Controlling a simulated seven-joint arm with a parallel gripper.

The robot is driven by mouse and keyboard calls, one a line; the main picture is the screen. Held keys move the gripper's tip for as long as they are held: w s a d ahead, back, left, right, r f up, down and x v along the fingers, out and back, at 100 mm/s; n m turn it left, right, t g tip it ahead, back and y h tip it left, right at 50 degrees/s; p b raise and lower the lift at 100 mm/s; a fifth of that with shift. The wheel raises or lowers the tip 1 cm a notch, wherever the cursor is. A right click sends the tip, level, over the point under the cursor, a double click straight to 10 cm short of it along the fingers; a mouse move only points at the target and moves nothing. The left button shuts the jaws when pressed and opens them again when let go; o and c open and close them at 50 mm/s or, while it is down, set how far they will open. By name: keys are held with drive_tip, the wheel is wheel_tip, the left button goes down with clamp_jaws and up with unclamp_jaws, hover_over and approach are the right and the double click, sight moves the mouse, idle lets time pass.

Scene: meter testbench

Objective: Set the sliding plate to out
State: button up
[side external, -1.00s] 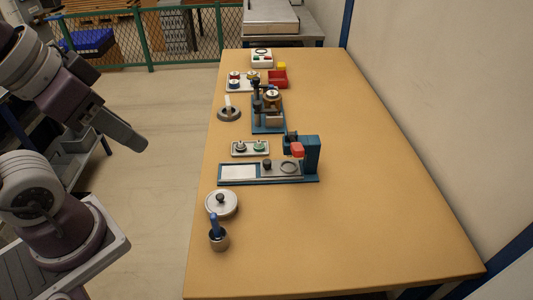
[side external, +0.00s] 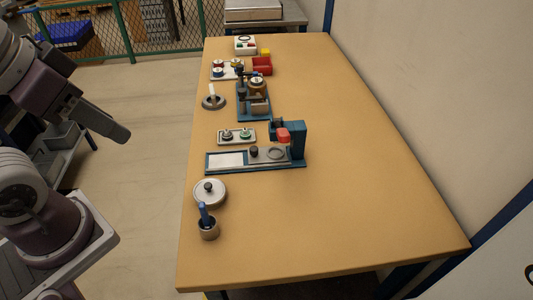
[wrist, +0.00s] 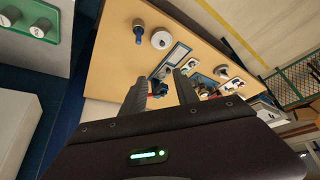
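The slide fixture has a long blue base (side external: 213,170) in the middle of the table. A grey sliding plate (side external: 264,158) with a dark knob and a ring sits on its right part, beside a blue upright with a red block (side external: 283,135). A white panel (side external: 226,160) fills the left part of the base. In the wrist view part of the fixture (wrist: 172,60) shows beyond my fingers, partly hidden. My gripper (wrist: 160,80) is open and empty, its fingers apart. In the side view my arm's end is left of the table, well away from the fixture.
A round lidded pot (side external: 210,193) and a cup with a blue handle (side external: 208,228) stand in front of the fixture. Behind it are a tray with two knobs (side external: 237,136), a blue press (side external: 254,100) and a red bin (side external: 262,66). The table's right side is clear.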

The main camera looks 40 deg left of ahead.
drive_tip(key=shift+o, duration=0.8)
drive_tip(key=shift+w+r, duration=0.15)
drive_tip(key=shift+w, duration=0.2)
drive_tip(key=n+g+h, duration=0.4)
drive_tip(key=n+g, duration=0.2)
drive_tip(key=n, duration=1.2)
hover_over(254, 148)
drive_tip(key=a, duration=0.3)
wheel_tip(254, 148, down, 23)
drive_tip(key=x, duration=0.7)
drive_tip(key=shift+w, duration=0.1)
clamp_jaws()
